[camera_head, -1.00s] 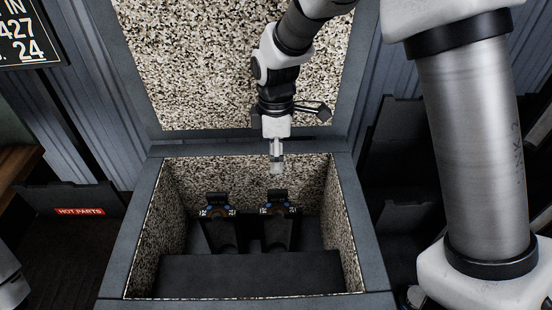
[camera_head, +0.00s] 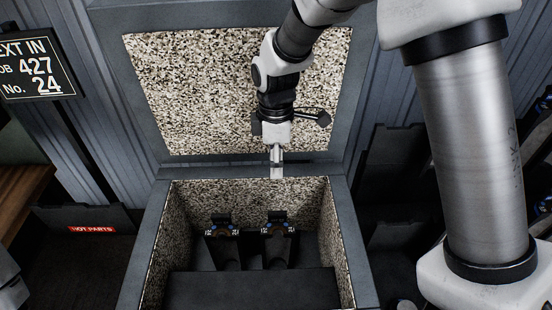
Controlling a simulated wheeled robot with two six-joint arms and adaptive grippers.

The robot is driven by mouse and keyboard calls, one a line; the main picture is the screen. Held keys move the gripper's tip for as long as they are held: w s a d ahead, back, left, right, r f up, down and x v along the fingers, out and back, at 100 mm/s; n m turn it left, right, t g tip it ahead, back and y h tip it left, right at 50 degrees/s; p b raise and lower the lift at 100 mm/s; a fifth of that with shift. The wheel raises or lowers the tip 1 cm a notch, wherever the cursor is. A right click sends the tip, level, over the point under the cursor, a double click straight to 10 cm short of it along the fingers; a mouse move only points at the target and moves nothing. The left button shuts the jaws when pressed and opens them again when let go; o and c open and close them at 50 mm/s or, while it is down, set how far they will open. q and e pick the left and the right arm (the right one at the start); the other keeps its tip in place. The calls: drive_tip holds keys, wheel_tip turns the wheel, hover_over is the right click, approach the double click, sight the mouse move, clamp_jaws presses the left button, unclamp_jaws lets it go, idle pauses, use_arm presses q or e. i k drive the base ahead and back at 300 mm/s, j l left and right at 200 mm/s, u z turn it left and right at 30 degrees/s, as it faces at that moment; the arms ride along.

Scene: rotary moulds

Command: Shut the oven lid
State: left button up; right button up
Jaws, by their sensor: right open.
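The oven lid (camera_head: 185,85) stands open behind the oven, with a speckled inner face and a grey frame. The oven (camera_head: 160,225) is a grey box with speckled inner walls, open at the top. My right gripper (camera_head: 277,174) hangs pointing down in front of the lid, its tips seen against the oven's rear rim. It is open and holds nothing visible. Contact with the lid or rim cannot be told. My left gripper is out of view.
A dark bin labelled HOT PARTS (camera_head: 90,229) is at left, below a job sign (camera_head: 38,70). Dark racks (camera_head: 395,165) stand at right.

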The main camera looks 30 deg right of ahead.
sight(182, 68)
drive_tip(key=k+j, duration=0.3)
drive_tip(key=k, duration=0.15)
drive_tip(key=k+j, duration=0.35)
drive_tip(key=k, duration=0.1)
